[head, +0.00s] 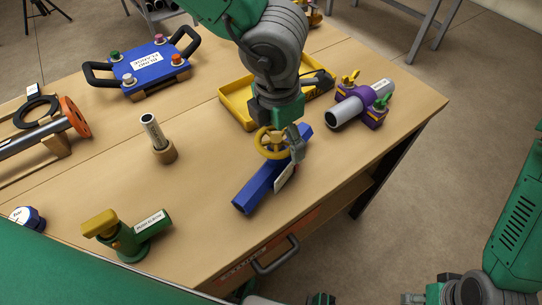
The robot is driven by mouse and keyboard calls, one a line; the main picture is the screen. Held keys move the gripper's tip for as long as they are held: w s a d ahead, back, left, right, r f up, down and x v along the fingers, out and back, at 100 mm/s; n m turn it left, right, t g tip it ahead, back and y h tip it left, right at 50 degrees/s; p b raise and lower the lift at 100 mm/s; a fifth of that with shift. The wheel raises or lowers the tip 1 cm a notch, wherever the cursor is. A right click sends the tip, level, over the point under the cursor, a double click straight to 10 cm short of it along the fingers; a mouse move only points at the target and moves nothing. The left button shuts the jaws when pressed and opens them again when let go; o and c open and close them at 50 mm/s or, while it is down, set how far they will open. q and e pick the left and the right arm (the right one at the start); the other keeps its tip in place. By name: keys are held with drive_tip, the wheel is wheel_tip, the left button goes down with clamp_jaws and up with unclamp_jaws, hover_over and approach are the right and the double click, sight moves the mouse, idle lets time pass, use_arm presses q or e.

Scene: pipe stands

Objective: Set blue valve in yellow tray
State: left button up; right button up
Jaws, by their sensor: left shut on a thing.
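The blue valve (258,190) is a blue pipe body with a yellow handwheel and a white label. It lies slanted near the table's front edge, and I cannot tell whether it touches the table. My left gripper (283,143) comes from above and is shut on the valve at its handwheel side. The yellow tray (235,108) is behind the gripper, partly hidden by my arm, with a dark item at its right end. My right arm shows at the lower right; its gripper (430,297) is cut by the bottom edge and its fingers are unclear.
A purple clamp stand (376,113) holding a grey pipe (348,112) is right of the tray. A small upright pipe (154,130) on a wooden base, a green elbow (140,240) and a blue panel (150,70) with black handles stand left. Bare tabletop lies between them and the valve.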

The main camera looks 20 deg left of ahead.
sight(267, 165)
use_arm(q)
drive_tip(key=shift+g, duration=0.7)
drive_tip(key=s+f, duration=0.1)
drive_tip(key=s+a+f, duration=0.1)
drive_tip(key=f, duration=0.1)
drive_tip(key=s+f, duration=0.1)
drive_tip(key=f, duration=0.1)
drive_tip(key=shift+s+a, duration=0.15)
drive_tip(key=shift+a, duration=0.15)
drive_tip(key=o, duration=1.6)
drive_tip(key=shift+f, duration=0.1)
drive_tip(key=r, duration=0.2)
drive_tip(key=w+r, duration=0.1)
drive_tip(key=r, duration=0.1)
drive_tip(key=w+r, duration=0.1)
drive_tip(key=r, duration=0.2)
drive_tip(key=shift+w+r+p, duration=0.1)
drive_tip(key=shift+w+p, duration=0.05)
drive_tip(key=shift+p, duration=0.2)
drive_tip(key=shift+t, duration=0.6)
drive_tip(key=r, duration=0.6)
drive_tip(key=d+r, duration=0.1)
drive_tip(key=r, duration=0.1)
drive_tip(key=shift+r, duration=0.4)
drive_tip(key=shift+d+r, duration=0.25)
drive_tip(key=shift+r, duration=0.25)
use_arm(e)
drive_tip(key=shift+w+a, duration=0.1)
drive_tip(key=shift+w, duration=0.6)
